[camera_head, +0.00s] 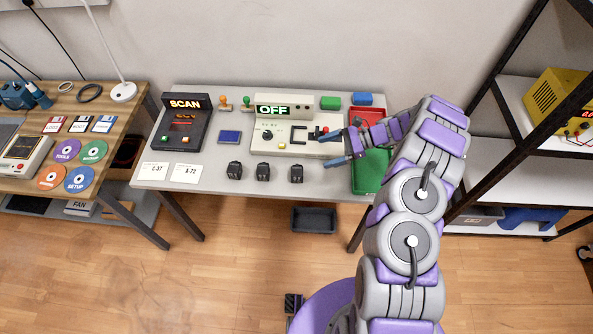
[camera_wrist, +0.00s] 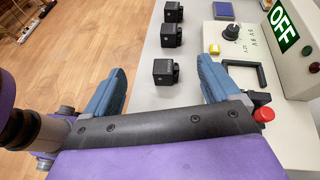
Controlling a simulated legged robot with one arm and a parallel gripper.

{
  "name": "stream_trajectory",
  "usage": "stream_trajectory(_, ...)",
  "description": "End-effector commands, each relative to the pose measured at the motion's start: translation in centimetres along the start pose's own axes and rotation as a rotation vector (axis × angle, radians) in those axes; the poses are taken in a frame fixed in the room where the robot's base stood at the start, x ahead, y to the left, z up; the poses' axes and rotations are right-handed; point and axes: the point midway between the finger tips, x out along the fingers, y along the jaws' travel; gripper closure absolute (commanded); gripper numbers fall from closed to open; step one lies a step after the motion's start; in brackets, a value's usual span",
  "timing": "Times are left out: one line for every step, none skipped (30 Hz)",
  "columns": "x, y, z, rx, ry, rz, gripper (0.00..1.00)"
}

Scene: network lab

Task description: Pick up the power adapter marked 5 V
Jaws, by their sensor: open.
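Three small black power adapters stand in a row near the front edge of the grey table: a left one (camera_head: 234,170), a middle one (camera_head: 263,171) and a right one (camera_head: 296,173). No voltage mark is readable on any of them, so I cannot tell which is the 5 V one. My gripper (camera_head: 337,148) is open and empty, to the right of the row, with its fingers pointing left. In the wrist view the nearest adapter (camera_wrist: 164,71) appears between the two blue fingers, beyond their tips. The other two, middle (camera_wrist: 171,35) and far (camera_wrist: 173,11), line up behind it.
A cream test unit with a dial (camera_wrist: 231,32) and a lit OFF sign (camera_head: 273,110) stands behind the row. A green tray (camera_head: 370,172) is under my arm at right. A SCAN device (camera_head: 181,130) and two white cards (camera_head: 187,173) are at left. A dark bin (camera_head: 313,219) sits below.

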Motion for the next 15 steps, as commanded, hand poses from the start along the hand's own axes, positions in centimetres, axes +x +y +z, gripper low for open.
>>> stream_trajectory(-0.3,0.1,-1.6,0.034,-0.003,-0.020,0.11)
stream_trajectory(-0.6,0.0,-2.4,0.051,-0.006,-0.031,0.11)
stream_trajectory(-0.7,0.1,-3.5,0.074,-0.010,-0.043,0.11)
stream_trajectory(-0.8,0.2,-4.2,0.089,-0.013,-0.052,0.11)
stream_trajectory(-0.9,0.2,-4.7,0.100,-0.014,-0.060,0.11)
stream_trajectory(-1.1,0.3,-5.3,0.113,-0.016,-0.068,0.11)
stream_trajectory(-1.2,0.3,-5.8,0.122,-0.016,-0.073,0.11)
stream_trajectory(-1.2,0.3,-6.2,0.129,-0.017,-0.078,0.11)
stream_trajectory(-1.3,0.4,-6.6,0.137,-0.018,-0.083,0.11)
stream_trajectory(-1.2,0.4,-6.8,0.141,-0.018,-0.085,0.11)
stream_trajectory(-1.1,0.4,-6.9,0.144,-0.018,-0.087,0.11)
stream_trajectory(-0.8,0.4,-7.0,0.147,-0.018,-0.088,0.11)
stream_trajectory(-0.5,0.4,-7.1,0.148,-0.017,-0.089,0.11)
stream_trajectory(-0.2,0.3,-7.1,0.149,-0.017,-0.089,0.11)
stream_trajectory(0.5,0.3,-7.1,0.149,-0.017,-0.089,0.11)
